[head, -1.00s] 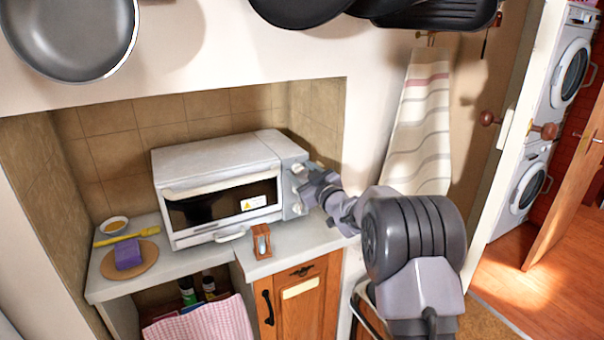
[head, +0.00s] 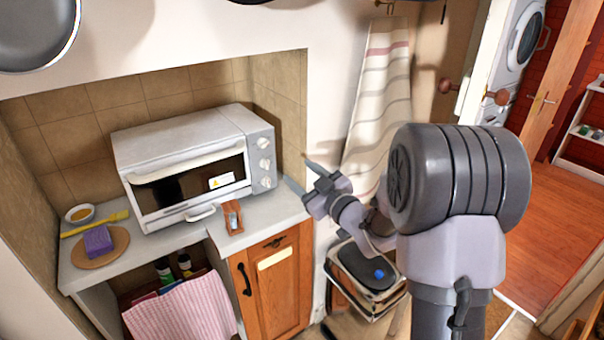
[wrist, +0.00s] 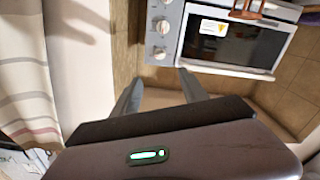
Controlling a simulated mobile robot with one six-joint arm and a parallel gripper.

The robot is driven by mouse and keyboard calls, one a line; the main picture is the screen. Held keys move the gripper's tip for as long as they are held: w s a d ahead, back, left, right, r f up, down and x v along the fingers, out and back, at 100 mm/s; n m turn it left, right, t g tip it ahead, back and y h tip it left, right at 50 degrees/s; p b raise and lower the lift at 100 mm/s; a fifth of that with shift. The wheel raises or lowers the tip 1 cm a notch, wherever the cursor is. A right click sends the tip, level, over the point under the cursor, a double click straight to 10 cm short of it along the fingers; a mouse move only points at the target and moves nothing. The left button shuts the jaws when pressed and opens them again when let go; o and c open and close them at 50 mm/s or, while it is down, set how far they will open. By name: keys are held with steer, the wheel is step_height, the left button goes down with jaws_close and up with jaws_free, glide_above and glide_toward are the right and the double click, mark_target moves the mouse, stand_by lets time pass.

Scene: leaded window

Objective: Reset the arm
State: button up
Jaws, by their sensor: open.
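My gripper (head: 298,175) is open and empty, to the right of the toaster oven and just off the end of the counter. Its two fingers (wrist: 160,92) show spread apart in the wrist view, with nothing between them. The white toaster oven (head: 178,132) stands on the counter with its door shut and its knobs facing out. It also shows in the wrist view (wrist: 165,10), upside down. My arm is bent, with its elbow large at the right of the head view.
A small wooden holder (head: 233,217) stands on the counter before the oven. A purple block (head: 98,240) lies on a round board at the left. A striped towel (head: 378,100) hangs on the wall. A bin-like stack (head: 368,272) stands below my forearm. Open floor (head: 540,230) lies at right.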

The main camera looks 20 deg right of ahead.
steer(key=s+d+r+m+g+h, duration=0.2)
steer(key=s+r+m+g+h, duration=0.1)
steer(key=s+r+m+h, duration=0.4)
steer(key=s+a+f+m+g+y, duration=0.1)
steer(key=s+a+f+g, duration=0.1)
steer(key=s, duration=0.8)
steer(key=s+a+f+m+g+y, duration=0.1)
steer(key=s+a, duration=0.4)
steer(key=s, duration=0.5)
steer(key=s+a+f+m+g+y, duration=0.1)
steer(key=s+a+f+m+g, duration=0.2)
steer(key=s, duration=0.7)
steer(key=shift+s+a+f+g, duration=0.2)
steer(key=shift+a+g, duration=0.5)
steer(key=shift+g, duration=0.5)
steer(key=shift+w, duration=0.1)
